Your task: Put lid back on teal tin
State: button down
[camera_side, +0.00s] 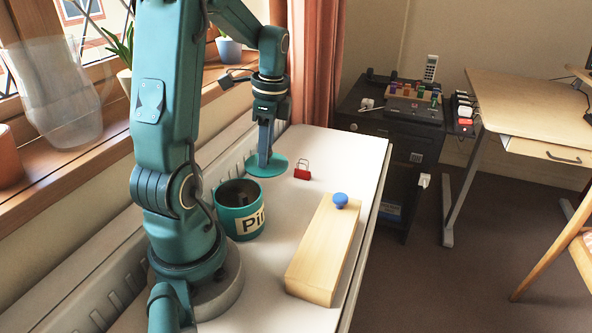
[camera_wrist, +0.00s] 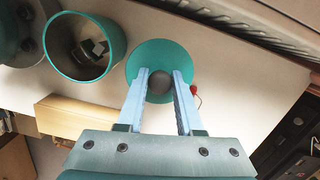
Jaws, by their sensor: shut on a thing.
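The teal tin (camera_side: 229,221) stands upright and open on the white top beside my arm, with a pale label reading "Pi". Its open mouth and something dark inside also show in the wrist view (camera_wrist: 84,75). The round teal lid (camera_side: 278,166) is beyond the tin, flat, on or just above the white top; I cannot tell which. My gripper (camera_side: 264,163) points down over the lid's middle. In the wrist view, my gripper (camera_wrist: 160,84) has its two fingers on either side of the lid's grey round knob (camera_wrist: 160,80), shut on it. The lid (camera_wrist: 158,50) spreads out under the fingers.
A red clip-like object (camera_side: 302,174) sits just right of the lid. The white top's right edge is close to the box. The window sill (camera_side: 100,150) runs along the left.

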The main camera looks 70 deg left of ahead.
notch_tip(320, 180, up, 2)
jog(key=shift+r, duration=0.2)
jog(key=s+d+r, duration=0.6)
jog(key=s+d, duration=0.1)
jog(key=s, duration=0.1)
notch_tip(320, 180, down, 6)
jog(key=shift+d, duration=0.2)
dwell(0.4)
jog(key=shift+f, duration=0.3)
dwell(1.6)
grip_release()
dwell(0.5)
jog(key=shift+r, duration=0.1)
